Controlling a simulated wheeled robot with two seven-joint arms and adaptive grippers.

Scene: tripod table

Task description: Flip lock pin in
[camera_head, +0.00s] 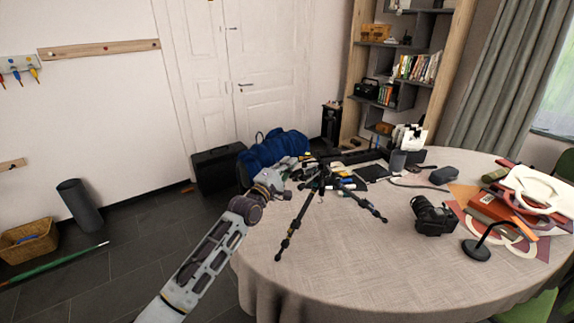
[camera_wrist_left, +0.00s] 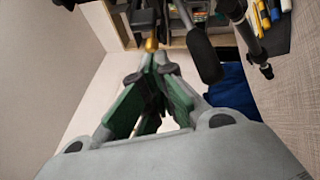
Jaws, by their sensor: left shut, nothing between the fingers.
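A black tripod stands on the table with its legs spread; one leg (camera_head: 294,228) reaches toward the front left. My left gripper (camera_head: 284,184) is at the tripod's left, beside its upper part. In the left wrist view, the green-padded fingers of my left gripper (camera_wrist_left: 155,62) are shut with nothing between them. A small gold-coloured piece (camera_wrist_left: 151,44) shows just past the fingertips; I cannot tell if it is the lock pin or if they touch. A dark tripod part (camera_wrist_left: 203,55) is close at their right. My right gripper is not in view.
The round table (camera_head: 340,270) has clear cloth in front of the tripod. A camera (camera_head: 433,217), a black lamp-like stand (camera_head: 478,249) and papers lie to the right. Small tools and a blue bag (camera_head: 275,150) are behind. A bookshelf stands at the back.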

